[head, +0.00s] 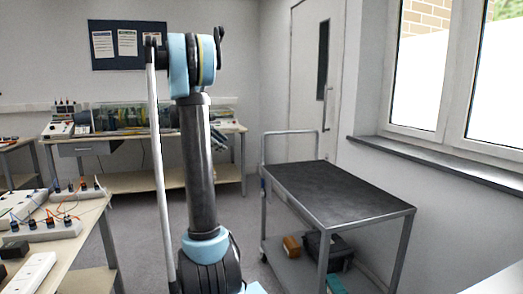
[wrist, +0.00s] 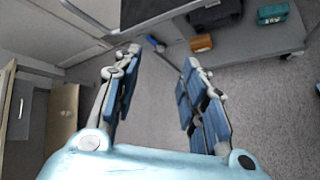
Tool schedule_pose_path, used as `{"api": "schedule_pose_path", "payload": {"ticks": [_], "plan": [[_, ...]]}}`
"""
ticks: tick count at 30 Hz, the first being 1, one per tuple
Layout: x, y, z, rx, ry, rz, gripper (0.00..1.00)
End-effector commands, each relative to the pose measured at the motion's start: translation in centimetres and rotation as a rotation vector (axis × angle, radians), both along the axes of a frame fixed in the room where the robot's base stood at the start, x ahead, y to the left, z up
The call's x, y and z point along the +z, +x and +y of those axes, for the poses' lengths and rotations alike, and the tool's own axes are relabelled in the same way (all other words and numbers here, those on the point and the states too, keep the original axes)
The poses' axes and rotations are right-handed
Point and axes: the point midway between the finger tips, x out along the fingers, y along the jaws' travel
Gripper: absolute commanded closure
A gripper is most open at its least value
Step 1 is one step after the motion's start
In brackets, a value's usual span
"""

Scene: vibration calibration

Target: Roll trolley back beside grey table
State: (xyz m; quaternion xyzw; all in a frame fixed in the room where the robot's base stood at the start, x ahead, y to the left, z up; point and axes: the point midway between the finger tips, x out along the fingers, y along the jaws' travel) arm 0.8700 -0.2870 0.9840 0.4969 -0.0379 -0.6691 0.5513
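The trolley (head: 335,188) stands to the right of my arm in the head view. It has a dark top, grey metal legs and a push handle (head: 291,133) at its far left end. In the wrist view its lower shelf (wrist: 240,43) and part of its frame show at the top. My gripper (wrist: 164,52) is open, with nothing between its fingers. The trolley is beyond the fingertips; I see no contact. A pale surface (head: 500,282) is cut off at the bottom right; I cannot tell whether it is the grey table.
The lower shelf holds an orange-brown box (head: 291,246), a dark case (head: 322,246) and a teal box (head: 336,284). Benches with equipment stand at the back (head: 128,182) and left (head: 75,245). A door (head: 307,75) and windowed wall are behind the trolley. Grey floor is open between.

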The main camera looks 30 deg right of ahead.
Motion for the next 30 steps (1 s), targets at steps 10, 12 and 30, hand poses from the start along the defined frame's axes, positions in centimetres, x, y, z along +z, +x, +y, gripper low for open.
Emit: {"api": "schedule_pose_path", "payload": {"ticks": [10,12,30], "plan": [[-0.9,9.7,-7.2,0.074,-0.209,0.193,0.61],[-1.4,11.4,-8.6,0.086,-0.25,0.236,0.61],[-8.5,23.0,-19.4,0.14,-0.567,0.644,0.61]]}}
